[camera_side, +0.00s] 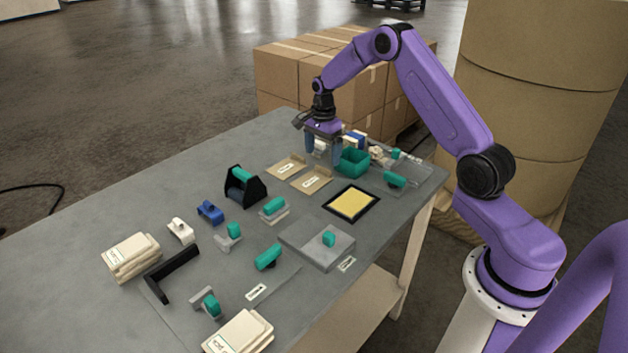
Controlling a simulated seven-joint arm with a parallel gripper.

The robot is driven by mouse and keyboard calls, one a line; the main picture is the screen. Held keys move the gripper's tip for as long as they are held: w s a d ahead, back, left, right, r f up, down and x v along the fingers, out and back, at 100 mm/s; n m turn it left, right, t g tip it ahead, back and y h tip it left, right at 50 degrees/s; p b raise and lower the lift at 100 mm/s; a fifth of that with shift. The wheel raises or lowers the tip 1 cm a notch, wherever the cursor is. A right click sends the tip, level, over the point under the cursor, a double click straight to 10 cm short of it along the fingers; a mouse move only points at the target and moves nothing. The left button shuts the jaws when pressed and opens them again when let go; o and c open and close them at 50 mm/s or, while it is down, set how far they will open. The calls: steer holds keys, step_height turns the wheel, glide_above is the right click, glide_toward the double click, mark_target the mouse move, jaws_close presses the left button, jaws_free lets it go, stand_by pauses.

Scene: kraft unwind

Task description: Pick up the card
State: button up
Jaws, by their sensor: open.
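My gripper (322,154) hangs fingers-down over the far part of the grey table (195,180). Its fingers are apart, and I see nothing held between them. Two tan flat pieces with white labels lie just in front of it: the left tan piece (276,173) and the right tan piece (318,184). Smaller white label cards lie nearer the camera: one at the front middle (256,291) and one beside the grey plate (346,264). I cannot tell which of these is the card. The spot under my fingertips is partly hidden.
A green open bin (353,162) stands just right of my gripper. A black-framed yellow pad (352,203), a black holder with a green roll (242,187) and several small green-handled tools are spread about. The table's left rear is clear.

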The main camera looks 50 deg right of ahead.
mark_target(312, 179)
step_height(312, 179, down, 5)
steer(key=shift+s+d+r, duration=0.1)
steer(key=shift+s+d, duration=0.05)
steer(key=shift+c, duration=0.3)
steer(key=c, duration=1.1)
steer(key=shift+o, duration=0.2)
